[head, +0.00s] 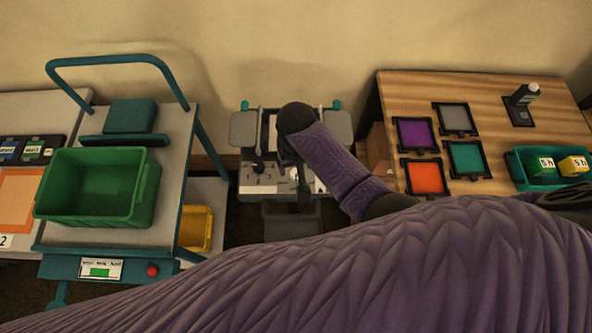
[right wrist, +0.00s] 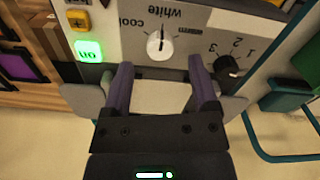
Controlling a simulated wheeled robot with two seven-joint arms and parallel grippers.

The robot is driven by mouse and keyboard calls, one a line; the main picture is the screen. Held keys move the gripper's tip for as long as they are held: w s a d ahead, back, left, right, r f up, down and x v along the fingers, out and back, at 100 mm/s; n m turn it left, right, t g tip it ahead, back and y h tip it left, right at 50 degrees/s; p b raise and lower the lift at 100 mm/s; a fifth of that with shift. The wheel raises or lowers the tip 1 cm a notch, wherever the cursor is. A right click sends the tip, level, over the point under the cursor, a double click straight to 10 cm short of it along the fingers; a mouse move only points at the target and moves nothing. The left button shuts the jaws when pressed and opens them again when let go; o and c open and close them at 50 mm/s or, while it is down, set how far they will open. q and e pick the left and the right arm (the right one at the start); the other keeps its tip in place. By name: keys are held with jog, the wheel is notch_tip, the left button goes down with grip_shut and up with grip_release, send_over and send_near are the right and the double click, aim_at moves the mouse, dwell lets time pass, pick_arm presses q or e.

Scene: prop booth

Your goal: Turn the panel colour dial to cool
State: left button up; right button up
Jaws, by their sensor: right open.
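The panel colour dial (right wrist: 160,45) is a white round knob on the grey panel (right wrist: 115,55), seen upside down in the right wrist view. Its labels read cool, white and warm, and its pointer mark seems to face the white label. My right gripper (right wrist: 161,70) is open, its two purple fingers pointing at the panel on either side of the dial's line, with nothing between them. The fingertips look just short of the dial; contact cannot be told. In the head view my right arm hides most of the panel. My left gripper is not in view.
A black knob (right wrist: 227,68) marked 1, 2, 3 sits beside the dial. A lit green button (right wrist: 89,51) and a yellow button (right wrist: 78,20) are on its other side. A trolley with a green crate (head: 95,219) stands left; a wooden table (head: 408,88) with coloured squares stands right.

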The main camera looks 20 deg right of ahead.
aim_at(296, 173)
notch_tip(296, 173, down, 3)
jog(key=shift+f+b, duration=0.1)
jog(key=shift+b, duration=0.3)
grip_shut()
